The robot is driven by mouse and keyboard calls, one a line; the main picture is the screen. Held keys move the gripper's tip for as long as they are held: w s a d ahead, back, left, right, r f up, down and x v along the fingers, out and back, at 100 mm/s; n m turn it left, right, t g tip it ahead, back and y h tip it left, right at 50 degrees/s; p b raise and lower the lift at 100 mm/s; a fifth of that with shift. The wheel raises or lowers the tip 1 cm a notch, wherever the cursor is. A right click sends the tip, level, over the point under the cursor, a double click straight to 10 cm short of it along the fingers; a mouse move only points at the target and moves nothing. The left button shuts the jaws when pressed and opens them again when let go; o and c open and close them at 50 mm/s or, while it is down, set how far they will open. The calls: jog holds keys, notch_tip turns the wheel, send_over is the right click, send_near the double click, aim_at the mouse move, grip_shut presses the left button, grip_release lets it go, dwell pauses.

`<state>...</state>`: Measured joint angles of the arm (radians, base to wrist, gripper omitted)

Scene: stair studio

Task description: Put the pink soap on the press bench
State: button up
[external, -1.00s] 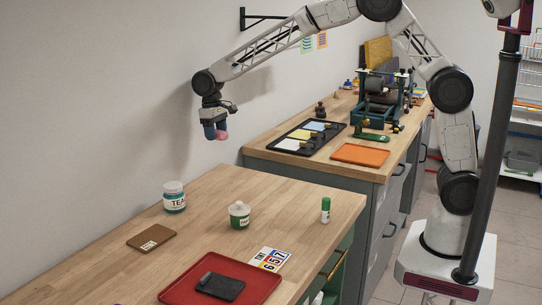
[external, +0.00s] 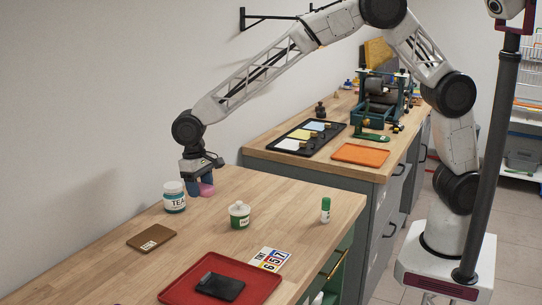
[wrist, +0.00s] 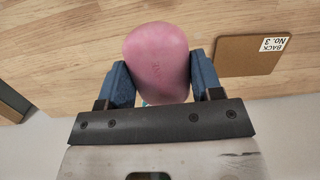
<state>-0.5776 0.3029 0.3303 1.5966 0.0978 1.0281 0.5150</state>
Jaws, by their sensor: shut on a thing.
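The pink soap (external: 207,190) is between the blue fingers of my gripper (external: 200,187), which is shut on it. In the wrist view, the soap (wrist: 157,62) sits between both fingertips (wrist: 155,85) with wood grain beyond it. My gripper is low at the far left part of the near wooden bench (external: 290,193), just behind and right of the TEA jar (external: 174,200). I cannot tell whether the soap touches the wood. The back bench (external: 265,150) carries a green and dark press (external: 376,103).
On the near bench are a brown board (external: 151,237), a lidded white and green pot (external: 239,216), a green stick tube (external: 326,211), a number card (external: 269,258) and a red tray (external: 262,288). A black tray (external: 292,149) and an orange tray (external: 360,155) lie on the back bench.

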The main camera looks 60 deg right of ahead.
aim_at(156, 278)
jog(key=s+a+f, duration=0.1)
jog(key=s+a, duration=0.4)
jog(key=s+a+f, duration=0.2)
jog(key=s+a, duration=0.3)
jog(key=s+a+f, duration=0.2)
jog(key=s+a, duration=0.4)
jog(key=shift+a, duration=0.1)
jog(key=shift+w, duration=0.1)
jog(key=shift+w+a+f, duration=0.25)
jog(key=shift+w+a, duration=1.5)
jog(key=shift+a, duration=0.25)
jog(key=shift+w+a+f, duration=0.25)
jog(key=shift+w+a, duration=1.5)
jog(key=shift+a, duration=0.25)
jog(key=shift+w+a+f, duration=0.25)
jog(key=shift+w+a, duration=1.5)
jog(key=shift+a, duration=0.25)
jog(key=shift+f, duration=1.75)
jog(key=o, duration=0.9)
jog(key=shift+f, duration=0.15)
jog(key=shift+o, duration=0.2)
